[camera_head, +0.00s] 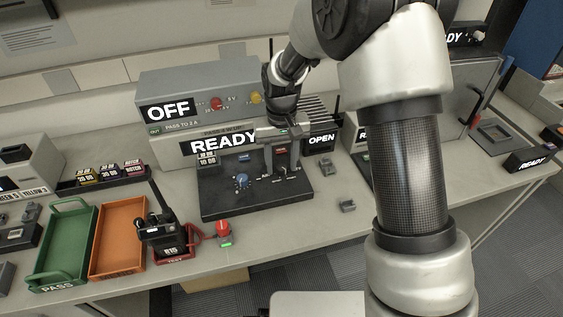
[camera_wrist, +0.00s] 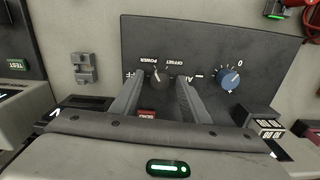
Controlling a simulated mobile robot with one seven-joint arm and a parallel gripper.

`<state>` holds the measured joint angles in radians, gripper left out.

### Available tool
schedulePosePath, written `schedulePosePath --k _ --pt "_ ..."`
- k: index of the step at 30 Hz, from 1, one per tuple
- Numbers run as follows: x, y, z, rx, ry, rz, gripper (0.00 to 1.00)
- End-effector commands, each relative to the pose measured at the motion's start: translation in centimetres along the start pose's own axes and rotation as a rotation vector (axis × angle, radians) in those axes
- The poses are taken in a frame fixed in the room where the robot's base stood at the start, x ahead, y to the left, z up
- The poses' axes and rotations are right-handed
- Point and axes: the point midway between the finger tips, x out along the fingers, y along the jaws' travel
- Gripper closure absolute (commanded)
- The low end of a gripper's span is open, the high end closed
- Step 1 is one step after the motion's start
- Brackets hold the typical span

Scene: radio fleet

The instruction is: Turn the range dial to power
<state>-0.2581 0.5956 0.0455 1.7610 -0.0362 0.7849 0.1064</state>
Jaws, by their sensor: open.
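A small dark dial (camera_wrist: 157,77) sits on the meter's dark front panel (camera_wrist: 202,42) in the wrist view. The inverted labels POWER and OFFSET are beside it, and I cannot clearly read where its pointer stands. My gripper (camera_wrist: 158,88) is open, with one finger on each side of the dial in this view; contact cannot be made out. A blue knob (camera_wrist: 229,79) with a 0 mark is to the right, outside the fingers. In the head view my gripper (camera_head: 280,168) is over the dark panel (camera_head: 225,205), right of the blue knob (camera_head: 241,181), and partly hides the dial area.
Displays read READY (camera_head: 222,143), OFF (camera_head: 168,110) and OPEN (camera_head: 321,138). A green tray (camera_head: 80,205), an orange tray (camera_head: 97,268), a radio (camera_head: 160,228) in a red stand and a red button (camera_head: 223,229) are at left. The bench front is mostly clear.

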Motion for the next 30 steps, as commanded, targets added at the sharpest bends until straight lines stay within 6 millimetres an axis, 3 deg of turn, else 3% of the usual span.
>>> schedulePosePath --k 4,8,21,30 --pt "-0.9 0.0 0.0 0.000 0.001 0.000 0.58" --pt "-3.2 0.0 -0.1 0.000 0.003 0.000 0.58" --pt "-13.7 0.0 -0.1 0.000 0.004 -0.001 0.58" --pt "-17.2 0.0 0.0 0.000 0.002 0.000 0.58"
